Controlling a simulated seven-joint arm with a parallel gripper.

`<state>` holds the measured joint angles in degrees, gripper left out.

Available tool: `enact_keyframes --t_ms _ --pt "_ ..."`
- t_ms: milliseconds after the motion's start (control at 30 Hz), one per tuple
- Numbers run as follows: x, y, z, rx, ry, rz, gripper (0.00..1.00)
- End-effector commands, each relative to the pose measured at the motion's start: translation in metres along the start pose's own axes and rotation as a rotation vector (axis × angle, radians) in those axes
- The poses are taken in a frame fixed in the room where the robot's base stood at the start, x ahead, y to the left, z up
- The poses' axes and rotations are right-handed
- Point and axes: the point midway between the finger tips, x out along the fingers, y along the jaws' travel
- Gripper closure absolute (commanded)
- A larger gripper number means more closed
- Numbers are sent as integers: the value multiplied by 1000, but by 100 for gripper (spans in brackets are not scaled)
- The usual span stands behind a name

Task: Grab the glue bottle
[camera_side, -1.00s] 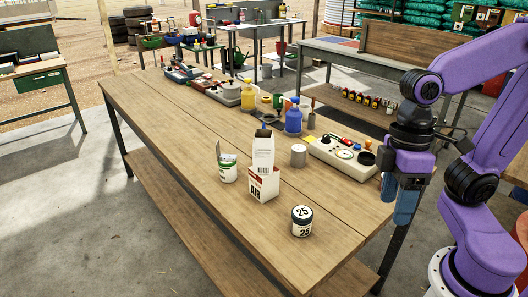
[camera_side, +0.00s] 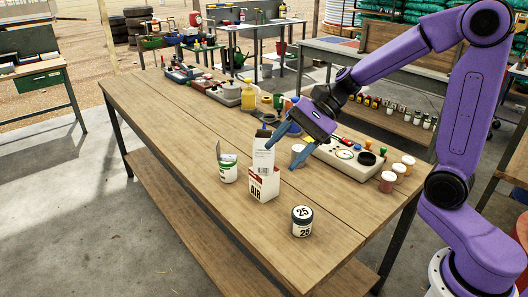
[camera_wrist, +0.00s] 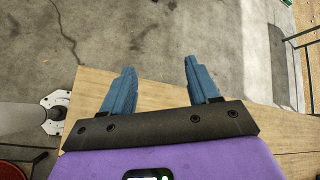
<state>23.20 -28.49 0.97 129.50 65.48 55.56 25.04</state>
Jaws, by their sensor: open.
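The blue bottle behind is mostly hidden by my gripper. In the wrist view my open fingers (camera_wrist: 160,66) show with no bottle between them.
The front left of the wooden table (camera_side: 190,150) is clear.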

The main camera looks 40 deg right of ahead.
Motion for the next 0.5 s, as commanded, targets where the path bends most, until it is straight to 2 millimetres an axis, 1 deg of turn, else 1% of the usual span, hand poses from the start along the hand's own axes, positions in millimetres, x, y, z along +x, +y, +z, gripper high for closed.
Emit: enact_keyframes --t_ms 33,100,167,233,300,400,500 --pt "-4 -12 -14 89 11 -59 40" --pt "-11 -28 -33 209 21 -146 40" --pt "-20 -41 -50 310 30 -224 40" --pt "-31 -54 -72 427 39 -316 40" --pt "-44 -64 -94 543 46 -410 40" --pt "-66 -75 -126 701 53 -546 40" --pt "-87 -79 -155 833 54 -667 40"
